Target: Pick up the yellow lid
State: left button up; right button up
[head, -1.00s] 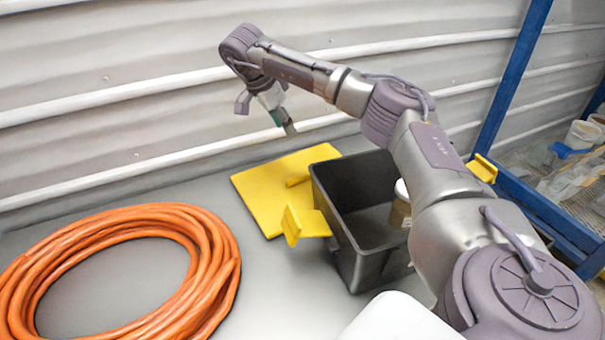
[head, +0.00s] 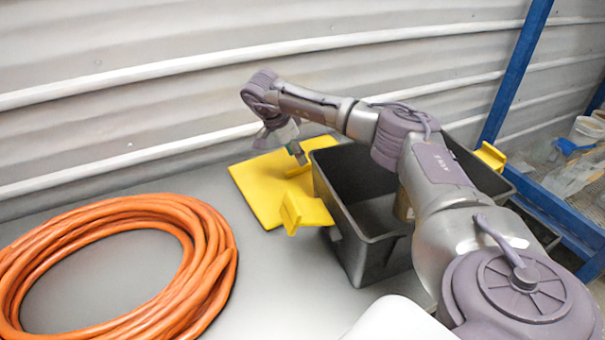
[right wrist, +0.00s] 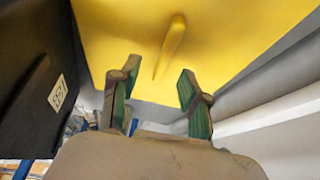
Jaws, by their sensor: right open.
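The yellow lid (head: 258,190) lies flat on the grey surface beside the black bin, near the back wall. A thin raised handle stands up from it. In the right wrist view the lid (right wrist: 225,35) fills the upper middle, with its handle (right wrist: 170,45) ahead of and between my fingers. My right gripper (head: 299,157) is open and empty just over the lid's handle; its two green-padded fingers also show in the right wrist view (right wrist: 158,78). Whether a finger touches the lid I cannot tell. My left gripper is not in view.
The black bin (head: 345,215) with yellow side handles (head: 305,211) stands right of the lid, partly hidden by my right arm. A coiled orange hose (head: 215,240) lies at the left. The corrugated wall (head: 150,60) is close behind. A blue rack (head: 515,70) stands right.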

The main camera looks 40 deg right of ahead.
aim_at(302, 172)
jog(key=shift+d+f+p, duration=0.2)
jog(key=shift+f+p, duration=0.15)
jog(key=shift+f, duration=0.2)
jog(key=x, duration=0.3)
jog(key=p+x, duration=0.1)
jog(key=shift+w+d+f, duration=0.15)
jog(key=shift+w+f, duration=0.05)
jog(key=shift+w, duration=0.1)
grip_shut()
